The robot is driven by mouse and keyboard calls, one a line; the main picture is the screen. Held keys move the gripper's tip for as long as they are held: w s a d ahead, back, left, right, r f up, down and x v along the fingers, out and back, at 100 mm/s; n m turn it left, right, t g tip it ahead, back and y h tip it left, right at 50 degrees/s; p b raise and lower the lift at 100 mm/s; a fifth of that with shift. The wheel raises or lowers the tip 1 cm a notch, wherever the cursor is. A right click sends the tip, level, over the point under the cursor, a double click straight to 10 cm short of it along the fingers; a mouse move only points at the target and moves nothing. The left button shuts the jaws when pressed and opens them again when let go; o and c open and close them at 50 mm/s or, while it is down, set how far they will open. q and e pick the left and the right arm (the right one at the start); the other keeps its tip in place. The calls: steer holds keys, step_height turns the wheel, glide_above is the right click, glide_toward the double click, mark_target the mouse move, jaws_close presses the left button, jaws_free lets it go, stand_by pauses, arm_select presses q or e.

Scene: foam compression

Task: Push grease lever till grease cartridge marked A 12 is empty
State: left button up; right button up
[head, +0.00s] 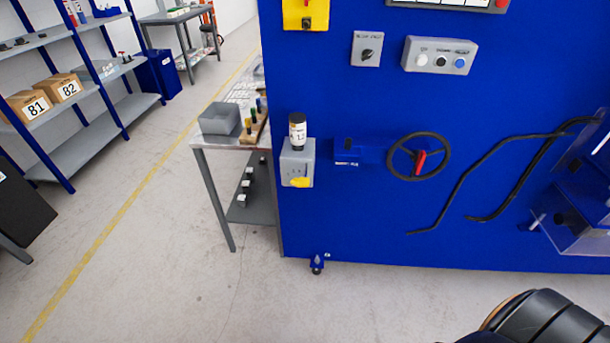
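The grease cartridge (297,134) is a dark cylinder with a white label reading A 12. It stands upright on top of a grey grease unit (289,165) fixed to the left edge of the blue machine's front. The yellow grease lever (300,182) sticks out at the lower front of that unit. How full the cartridge is cannot be seen. Neither gripper is in view. Only a dark rounded part of my own body shows at the bottom right.
The blue machine panel (400,240) carries a black handwheel (418,156) with a red handle, and bent black bars at the right. A metal table (222,143) with a grey bin (219,119) stands behind at the left. Shelves (80,158) stand far left. Floor in front is clear.

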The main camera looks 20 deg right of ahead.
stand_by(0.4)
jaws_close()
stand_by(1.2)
